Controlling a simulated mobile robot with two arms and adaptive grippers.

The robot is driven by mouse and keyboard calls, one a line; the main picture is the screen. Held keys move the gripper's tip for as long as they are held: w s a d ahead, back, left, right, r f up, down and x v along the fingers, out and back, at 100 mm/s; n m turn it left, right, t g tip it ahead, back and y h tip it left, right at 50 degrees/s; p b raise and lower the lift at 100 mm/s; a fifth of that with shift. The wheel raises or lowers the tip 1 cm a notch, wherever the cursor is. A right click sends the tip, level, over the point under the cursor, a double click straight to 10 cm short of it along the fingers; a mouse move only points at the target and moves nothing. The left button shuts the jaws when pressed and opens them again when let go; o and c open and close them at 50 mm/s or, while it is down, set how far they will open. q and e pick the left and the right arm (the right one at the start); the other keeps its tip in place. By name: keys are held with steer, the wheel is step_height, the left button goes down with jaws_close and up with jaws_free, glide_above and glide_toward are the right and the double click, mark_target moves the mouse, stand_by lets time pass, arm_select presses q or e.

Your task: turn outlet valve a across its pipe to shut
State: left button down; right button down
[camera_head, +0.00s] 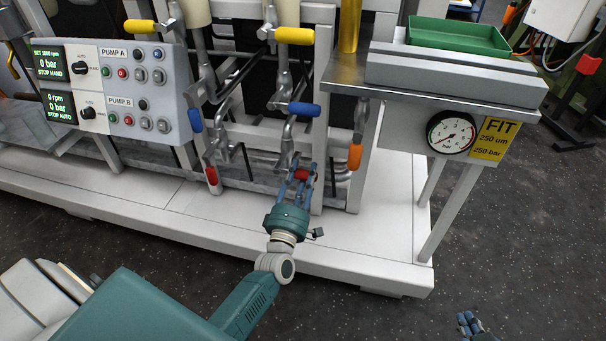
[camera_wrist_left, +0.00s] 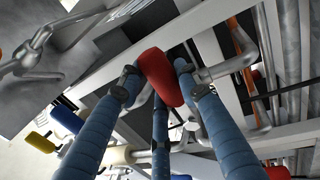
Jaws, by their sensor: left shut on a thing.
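A red valve handle (camera_head: 302,174) sits low on the right-hand pipe run, between the fingers of my left gripper (camera_head: 303,170). The left gripper is shut on it. In the left wrist view the red handle (camera_wrist_left: 160,76) shows between the blue fingers (camera_wrist_left: 158,85), partly covered by them. A second red handle (camera_head: 211,176) hangs low on the pipe run to the left, free of any gripper. No label shows which handle is valve a. My right gripper (camera_head: 470,324) shows only in part at the lower right edge, away from the valves; its opening is unclear.
Blue handles (camera_head: 304,109) and yellow handles (camera_head: 294,36) stand above on the pipes. An orange handle (camera_head: 354,157) is close to the right of my left gripper. A white frame post (camera_head: 325,100), pressure gauge (camera_head: 451,133) and pump panel (camera_head: 128,90) are nearby. The floor in front is clear.

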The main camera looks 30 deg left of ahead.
arm_select(q)
steer(key=shift+n, duration=0.3)
arm_select(e)
steer(key=shift+s+d+f, duration=0.1)
steer(key=shift+s+f, duration=0.2)
arm_select(q)
steer(key=c, duration=1.2)
jaws_free()
steer(key=shift+r, duration=0.1)
steer(key=v, duration=1.2)
steer(key=shift+d, duration=0.1)
